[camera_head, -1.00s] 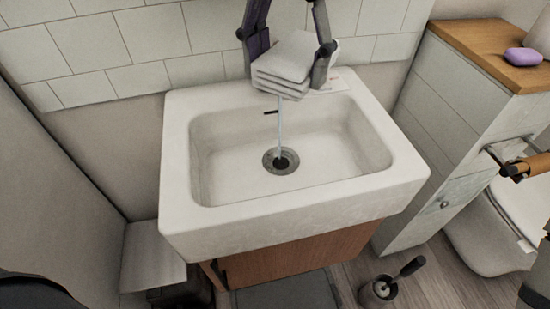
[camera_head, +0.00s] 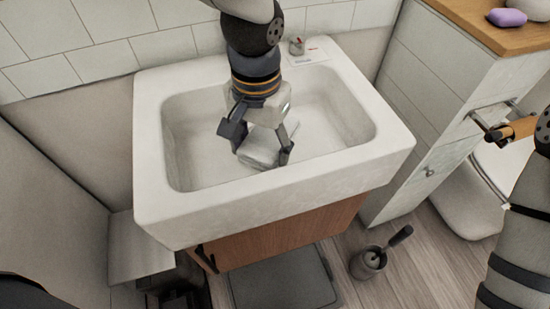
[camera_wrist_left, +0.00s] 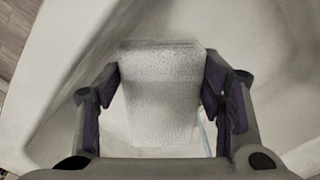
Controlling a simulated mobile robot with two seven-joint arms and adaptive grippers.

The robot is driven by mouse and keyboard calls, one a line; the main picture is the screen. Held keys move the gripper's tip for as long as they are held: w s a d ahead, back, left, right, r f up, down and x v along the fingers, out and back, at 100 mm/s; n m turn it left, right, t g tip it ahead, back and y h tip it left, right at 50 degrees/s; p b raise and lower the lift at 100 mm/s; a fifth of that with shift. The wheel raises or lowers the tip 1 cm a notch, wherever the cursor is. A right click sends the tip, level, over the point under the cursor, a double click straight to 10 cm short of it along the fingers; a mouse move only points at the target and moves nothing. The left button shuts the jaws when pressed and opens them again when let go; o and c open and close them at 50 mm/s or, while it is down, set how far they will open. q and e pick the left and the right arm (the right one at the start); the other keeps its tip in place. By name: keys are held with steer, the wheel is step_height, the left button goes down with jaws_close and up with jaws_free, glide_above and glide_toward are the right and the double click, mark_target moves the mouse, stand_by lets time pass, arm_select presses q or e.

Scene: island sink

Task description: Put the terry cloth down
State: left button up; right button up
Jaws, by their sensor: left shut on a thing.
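The terry cloth (camera_head: 262,147) is a folded, pale grey-white stack inside the white sink (camera_head: 147,150), low in the basin near its front wall. My left gripper (camera_head: 262,154) reaches in from above, pointing down, with a finger on either side of the cloth. In the left wrist view the cloth (camera_wrist_left: 160,92) fills the space between the dark purple finger pads of the left gripper (camera_wrist_left: 160,105). I cannot tell whether the cloth touches the basin floor. The drain is hidden. My right arm shows at the right edge, but its gripper is out of view.
A small metal fixture (camera_head: 297,46) stands on the sink's back rim. A wooden-topped cabinet (camera_head: 440,90) with purple soap (camera_head: 507,17) is on the right. A toilet brush (camera_head: 372,260) stands on the floor. The basin's right side is clear.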

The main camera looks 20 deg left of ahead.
mark_target(262, 148)
arm_select(q)
step_height(262, 148, down, 4)
steer(key=shift+s+f+b, duration=0.15)
steer(key=shift+f+b, duration=0.05)
steer(key=shift+b, duration=0.15)
steer(key=shift+f, duration=0.2)
arm_select(e)
steer(key=shift+s+f, duration=0.5)
arm_select(q)
steer(key=shift+f, duration=0.15)
steer(key=o, duration=1.2)
steer(key=shift+o, duration=0.2)
step_height(262, 148, up, 13)
steer(key=shift+f+p, duration=0.15)
steer(key=shift+p, duration=0.8)
arm_select(e)
steer(key=shift+w+r+t, duration=0.3)
steer(key=shift+w+r, duration=0.85)
steer(key=shift+w, duration=0.1)
